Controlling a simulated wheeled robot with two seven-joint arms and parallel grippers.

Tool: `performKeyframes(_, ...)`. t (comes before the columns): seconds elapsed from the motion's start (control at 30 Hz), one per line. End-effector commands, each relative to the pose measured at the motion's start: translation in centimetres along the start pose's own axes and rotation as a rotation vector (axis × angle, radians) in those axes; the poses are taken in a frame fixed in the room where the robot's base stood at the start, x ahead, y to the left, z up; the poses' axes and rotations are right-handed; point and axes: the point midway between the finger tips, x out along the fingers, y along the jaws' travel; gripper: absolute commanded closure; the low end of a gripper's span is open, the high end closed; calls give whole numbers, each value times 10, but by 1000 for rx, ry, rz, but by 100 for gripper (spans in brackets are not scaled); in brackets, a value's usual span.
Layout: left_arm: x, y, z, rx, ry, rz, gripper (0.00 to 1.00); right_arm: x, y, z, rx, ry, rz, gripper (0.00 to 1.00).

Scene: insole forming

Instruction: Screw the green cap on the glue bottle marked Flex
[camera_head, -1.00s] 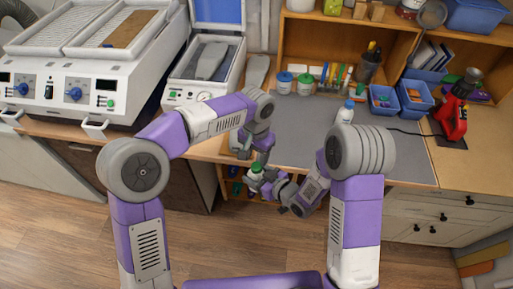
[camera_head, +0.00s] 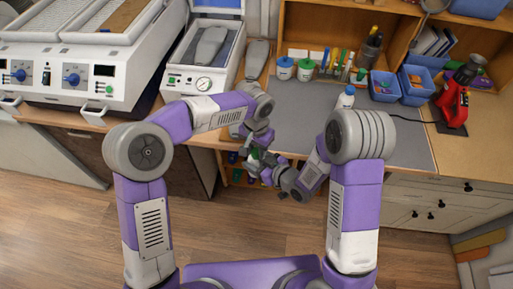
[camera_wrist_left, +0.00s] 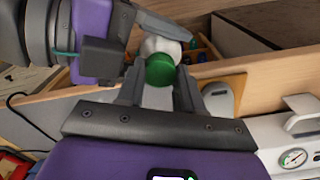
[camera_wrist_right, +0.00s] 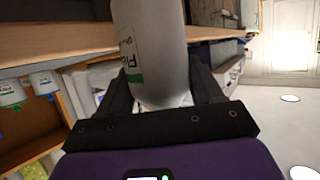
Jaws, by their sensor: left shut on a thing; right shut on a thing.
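The glue bottle (camera_wrist_right: 158,50) is white, with a label partly showing "Fle" in the right wrist view. My right gripper (camera_wrist_right: 162,95) is shut around its body. The green cap (camera_wrist_left: 160,70) sits between the fingers of my left gripper (camera_wrist_left: 158,86), which is shut on it. Behind the cap, the bottle's white end (camera_wrist_left: 160,46) shows in the left wrist view. Cap and bottle look lined up and close together; I cannot tell whether the thread is engaged. In the head view, both hands meet in front of the table edge, where the bottle (camera_head: 254,155) is small and mostly hidden.
The grey work mat (camera_head: 300,115) behind the hands is largely clear. Another white bottle (camera_head: 345,98) stands on it, with a blue-lidded jar (camera_head: 285,69) and a green-lidded jar (camera_head: 306,70) behind. Blue bins (camera_head: 383,87) and a red tool (camera_head: 455,100) are at the right.

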Motion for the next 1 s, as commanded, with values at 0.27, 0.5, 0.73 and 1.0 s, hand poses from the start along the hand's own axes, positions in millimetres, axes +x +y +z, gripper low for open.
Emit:
performKeyframes(0.27,0,0,0,5,1,0,57,0,0,-1,0,2,0,100)
performKeyframes(0.5,0,0,0,6,0,0,35,0,0,-1,-1,2,0,100)
performKeyframes(0.73,-5,1,0,7,1,1,35,0,0,-1,-1,3,-1,100)
performKeyframes(1.0,-54,2,-1,7,7,1,35,0,0,0,-1,1,0,100)
